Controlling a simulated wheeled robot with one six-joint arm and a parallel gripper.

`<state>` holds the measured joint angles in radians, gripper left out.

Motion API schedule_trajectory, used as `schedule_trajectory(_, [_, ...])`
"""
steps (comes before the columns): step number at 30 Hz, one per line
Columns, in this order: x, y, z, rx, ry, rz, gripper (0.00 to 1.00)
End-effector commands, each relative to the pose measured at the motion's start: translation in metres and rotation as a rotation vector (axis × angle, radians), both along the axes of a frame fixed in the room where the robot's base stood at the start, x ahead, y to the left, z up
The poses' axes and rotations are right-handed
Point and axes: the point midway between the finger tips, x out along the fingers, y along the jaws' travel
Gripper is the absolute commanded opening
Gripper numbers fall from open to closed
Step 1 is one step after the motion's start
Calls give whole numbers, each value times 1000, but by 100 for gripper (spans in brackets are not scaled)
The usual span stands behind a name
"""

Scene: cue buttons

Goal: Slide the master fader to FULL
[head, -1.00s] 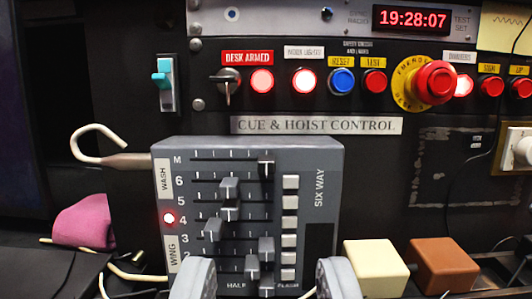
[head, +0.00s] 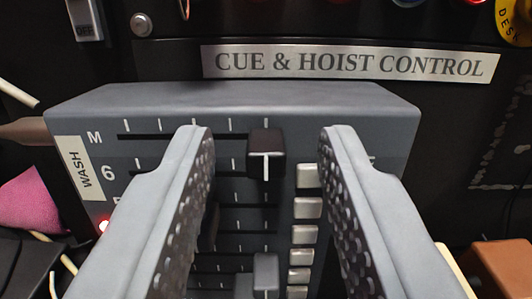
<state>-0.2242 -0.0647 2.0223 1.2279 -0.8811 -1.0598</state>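The master fader (head: 266,154) is a black knob with a white line, on the top slot marked M of the grey six-way fader box (head: 320,103). It sits at the right end of its slot, with the bare track stretching left. My gripper (head: 267,135) is open, its two grey fingers reaching in from below on either side of the knob. There is a clear gap on both sides, and neither finger visibly touches it. The fingers hide parts of the lower slots, some scale marks and some lower knobs.
A column of pale buttons (head: 307,208) runs down just right of the knob, beside the right finger. Another fader knob (head: 265,272) shows below. The CUE & HOIST CONTROL plate (head: 350,63) is behind the box. A pink cloth (head: 32,203) lies at left.

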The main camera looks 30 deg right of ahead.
Motion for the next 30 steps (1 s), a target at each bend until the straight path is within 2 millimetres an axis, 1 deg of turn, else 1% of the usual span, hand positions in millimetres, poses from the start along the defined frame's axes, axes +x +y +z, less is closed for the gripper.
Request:
schedule_trajectory(2, [0, 0, 0, 0, 0, 0, 35])
schedule_trajectory(3, [0, 0, 0, 0, 0, 0, 31])
schedule_trajectory(5, [0, 0, 0, 0, 0, 0, 19])
schedule_trajectory(6, [0, 0, 0, 0, 0, 0, 11])
schedule_trajectory(8, [0, 0, 0, 0, 0, 0, 0])
schedule_trajectory(14, [0, 0, 0, 0, 0, 0, 0])
schedule_trajectory(17, [2, 4, 0, 0, 0, 1, 0])
schedule_trajectory(20, [8, 12, 0, 1, 0, 2, 0])
schedule_trajectory(27, [30, 46, 0, 1, 1, 2, 0])
schedule_trajectory(30, [35, 53, 0, 1, -1, 1, 0])
